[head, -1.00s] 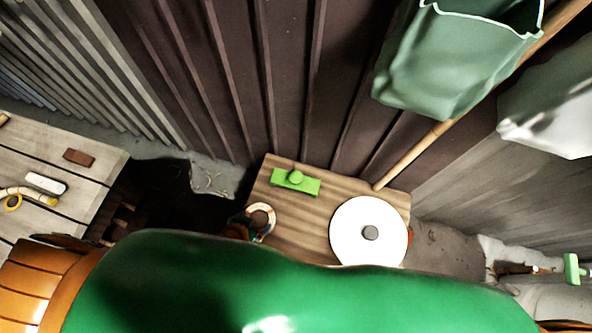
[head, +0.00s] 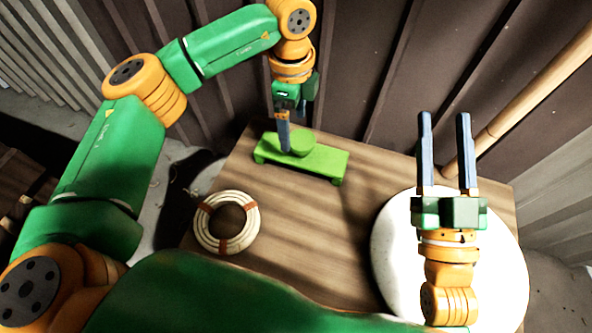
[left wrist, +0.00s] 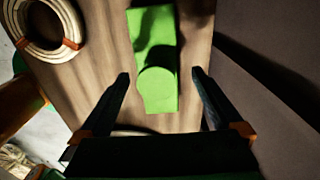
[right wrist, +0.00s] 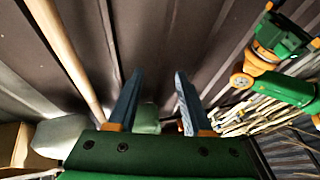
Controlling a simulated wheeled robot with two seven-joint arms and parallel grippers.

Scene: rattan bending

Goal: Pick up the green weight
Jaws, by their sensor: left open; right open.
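The green weight (head: 322,162) is a flat bright green block with a round knob, lying on the wooden table near its back edge. It also shows in the left wrist view (left wrist: 153,60), its knob end towards my fingers. My left gripper (head: 284,140) is open and points down over the knob end of the weight, with one finger in front of the knob in the head view. In the left wrist view its fingers stand on either side of the weight, apart from it. My right gripper (head: 445,118) is open and empty above the white disc.
A coil of rattan (head: 227,222) bound with brown bands lies at the table's left. A large white disc (head: 393,250) covers the table's right side. A wooden pole (head: 535,85) leans at the back right. Dark corrugated wall (head: 390,70) stands close behind the table (head: 290,225).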

